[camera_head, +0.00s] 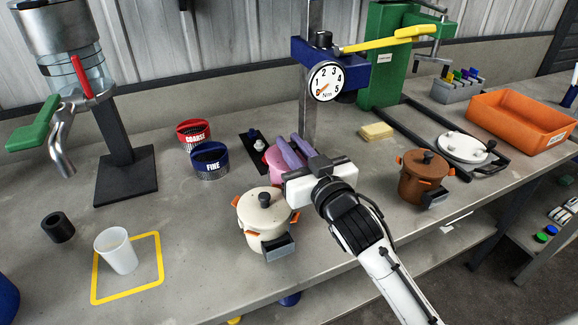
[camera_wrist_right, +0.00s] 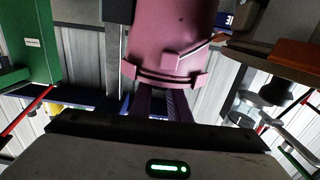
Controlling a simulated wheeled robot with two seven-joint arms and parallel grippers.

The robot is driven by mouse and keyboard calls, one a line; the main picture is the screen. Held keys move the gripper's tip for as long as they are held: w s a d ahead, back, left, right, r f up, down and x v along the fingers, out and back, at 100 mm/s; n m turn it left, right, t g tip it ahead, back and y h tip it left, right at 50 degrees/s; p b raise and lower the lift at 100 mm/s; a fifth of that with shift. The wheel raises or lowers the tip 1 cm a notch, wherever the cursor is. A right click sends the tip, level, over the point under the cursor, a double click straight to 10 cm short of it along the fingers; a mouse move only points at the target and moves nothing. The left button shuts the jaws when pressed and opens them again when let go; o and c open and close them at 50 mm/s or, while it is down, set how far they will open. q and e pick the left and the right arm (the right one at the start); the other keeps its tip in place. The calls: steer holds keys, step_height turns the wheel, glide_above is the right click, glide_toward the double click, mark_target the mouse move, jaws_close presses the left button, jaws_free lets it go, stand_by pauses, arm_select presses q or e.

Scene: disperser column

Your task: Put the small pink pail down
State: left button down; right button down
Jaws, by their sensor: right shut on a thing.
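The small pink pail (camera_head: 272,161) is in the middle of the head view, in front of the grey upright column and mostly hidden behind my right gripper. My right gripper (camera_head: 287,150) has purple fingers and is shut on the pail. In the right wrist view the pail (camera_wrist_right: 175,40) fills the upper middle, with a raised band near its lower edge, and the purple fingers (camera_wrist_right: 163,98) reach up to it. I cannot tell whether the pail touches the bench. My left gripper is not in view.
A cream pot (camera_head: 263,215) stands close, left of my right gripper; a brown pot (camera_head: 423,178) stands to its right. The COARSE (camera_head: 193,133) and FINE (camera_head: 210,160) tubs stand left. A dial gauge (camera_head: 325,82) hangs above.

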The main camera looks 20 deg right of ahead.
step_height(320, 180, down, 3)
steer(key=shift+f+b, duration=0.1)
steer(key=shift+b, duration=0.25)
steer(key=shift+f, duration=0.25)
steer(key=c, duration=1.7)
jaws_free()
steer(key=shift+f, duration=0.2)
steer(key=shift+o, duration=0.2)
